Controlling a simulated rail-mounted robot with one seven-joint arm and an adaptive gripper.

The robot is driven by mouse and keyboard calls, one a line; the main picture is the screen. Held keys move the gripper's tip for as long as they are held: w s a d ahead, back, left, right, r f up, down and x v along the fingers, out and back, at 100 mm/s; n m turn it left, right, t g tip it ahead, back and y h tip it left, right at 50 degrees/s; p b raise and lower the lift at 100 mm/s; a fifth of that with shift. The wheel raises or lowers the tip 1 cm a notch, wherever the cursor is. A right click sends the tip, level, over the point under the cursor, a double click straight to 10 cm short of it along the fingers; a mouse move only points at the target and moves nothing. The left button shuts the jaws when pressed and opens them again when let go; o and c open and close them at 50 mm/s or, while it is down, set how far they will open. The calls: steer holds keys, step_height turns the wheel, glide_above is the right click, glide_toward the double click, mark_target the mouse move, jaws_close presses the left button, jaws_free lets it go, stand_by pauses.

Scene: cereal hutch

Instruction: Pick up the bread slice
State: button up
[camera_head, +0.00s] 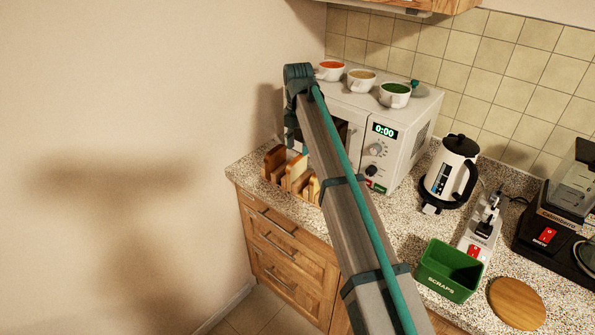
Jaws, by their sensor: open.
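Several bread slices stand upright in a wooden rack on the counter, left of the microwave. One slice (274,159) is at the left end, one slice (296,168) is in the middle, and another slice (314,188) is at the right, partly behind my arm. My arm reaches up from the bottom of the view and bends down at its far end. My gripper (291,140) hangs there, small and dark, just above the rack in the picture. It is open, with no bread seen in it. Its fingertips and its exact distance to the slices are hard to make out.
A white microwave (407,151) stands beside the rack, with cups (362,81) on top. To the right are a kettle (450,172), a green scraps bin (449,270), a round board (517,303) and a black appliance (560,240). A bare wall is left.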

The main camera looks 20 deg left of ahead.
mark_target(297, 158)
steer(key=shift+a+f+p, duration=0.2)
steer(key=shift+f+p, duration=1.3)
steer(key=shift+f, duration=2.6)
steer(key=shift+s, duration=0.1)
jaws_close()
